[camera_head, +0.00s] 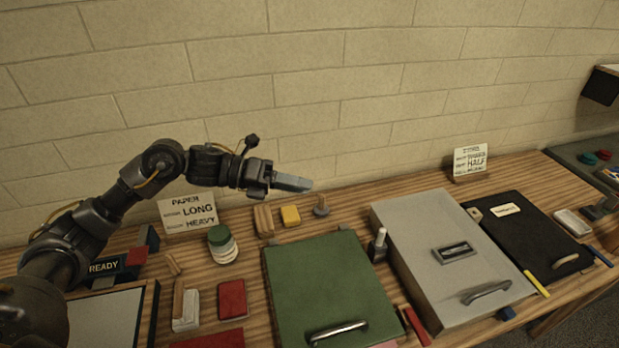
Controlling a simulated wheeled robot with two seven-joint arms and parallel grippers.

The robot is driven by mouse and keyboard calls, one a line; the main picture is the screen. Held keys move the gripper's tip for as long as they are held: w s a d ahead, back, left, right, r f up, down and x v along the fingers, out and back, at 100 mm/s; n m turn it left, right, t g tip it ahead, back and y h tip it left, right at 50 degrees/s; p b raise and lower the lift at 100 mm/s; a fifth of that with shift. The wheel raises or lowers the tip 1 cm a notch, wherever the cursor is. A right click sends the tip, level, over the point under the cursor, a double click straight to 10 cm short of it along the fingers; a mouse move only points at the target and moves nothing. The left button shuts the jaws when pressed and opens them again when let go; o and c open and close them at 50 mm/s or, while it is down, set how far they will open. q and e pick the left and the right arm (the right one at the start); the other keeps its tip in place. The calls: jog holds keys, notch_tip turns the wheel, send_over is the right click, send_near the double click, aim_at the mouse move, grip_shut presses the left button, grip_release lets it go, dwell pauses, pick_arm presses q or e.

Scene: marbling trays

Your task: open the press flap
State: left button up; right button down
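Three flat lidded panels with handles lie on the wooden bench; I cannot tell for sure which is the press flap. The green panel (325,275) lies flat, with a metal bar handle (338,331) at its near edge. The grey box (425,235) has a flat closed top, a small framed window (454,253) and a bar handle (486,292). My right gripper is out of view.
A HALF card (470,160) stands behind the grey box. A brick wall closes the back.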

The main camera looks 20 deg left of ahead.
pick_arm(q)
jog(key=p+x, duration=0.1)
jog(key=x, duration=0.2)
jog(key=shift+c, duration=0.2)
grip_shut()
dwell(1.4)
